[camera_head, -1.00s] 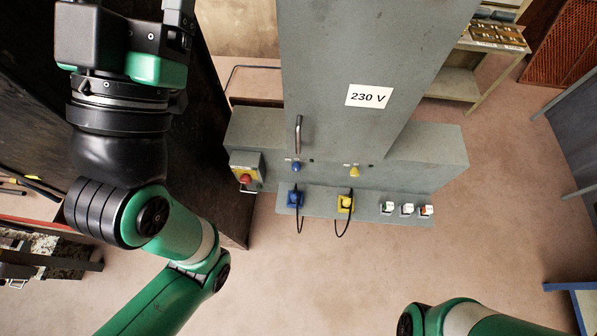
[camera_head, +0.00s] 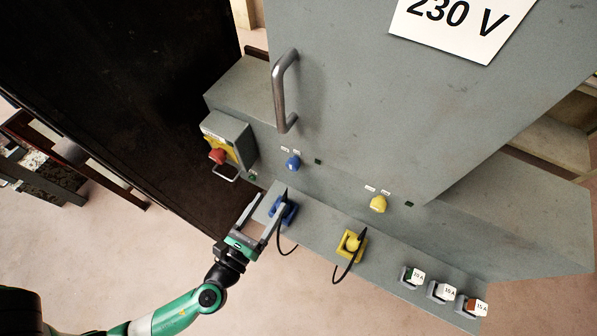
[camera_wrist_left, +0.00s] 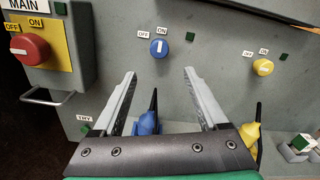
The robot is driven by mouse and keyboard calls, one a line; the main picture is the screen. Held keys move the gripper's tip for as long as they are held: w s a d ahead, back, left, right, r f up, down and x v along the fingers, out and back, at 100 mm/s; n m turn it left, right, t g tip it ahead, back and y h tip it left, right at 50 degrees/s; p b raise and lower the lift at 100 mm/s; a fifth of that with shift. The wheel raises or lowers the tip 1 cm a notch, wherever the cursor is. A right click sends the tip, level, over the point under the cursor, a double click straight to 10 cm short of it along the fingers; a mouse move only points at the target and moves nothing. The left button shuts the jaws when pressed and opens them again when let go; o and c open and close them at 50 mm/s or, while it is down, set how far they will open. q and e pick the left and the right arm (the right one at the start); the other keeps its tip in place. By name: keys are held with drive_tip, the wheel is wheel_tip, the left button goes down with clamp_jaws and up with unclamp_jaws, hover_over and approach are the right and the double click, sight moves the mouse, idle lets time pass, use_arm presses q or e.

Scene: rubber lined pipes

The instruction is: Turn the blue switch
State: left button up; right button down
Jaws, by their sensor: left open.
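The blue switch (camera_head: 293,162) is a round knob on the grey cabinet's front. In the left wrist view the blue switch (camera_wrist_left: 159,48) has OFF and ON labels at its upper left and upper right, and its white mark is about vertical. My left gripper (camera_head: 271,200) is open and empty, below the switch and in front of the blue plug. In the left wrist view its fingertips (camera_wrist_left: 160,72) point toward the panel, with the switch just above and between them, not touched. My right gripper is not in view.
A blue plug (camera_head: 279,213) and a yellow plug (camera_head: 350,244) with black cables sit on the lower ledge. A handle (camera_head: 280,92) sticks out above.

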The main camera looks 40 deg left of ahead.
sight(291, 169)
use_arm(q)
drive_tip(key=x, duration=1.1)
drive_tip(key=shift+w+a+p, duration=0.2)
drive_tip(key=shift+p, duration=0.15)
clamp_jaws()
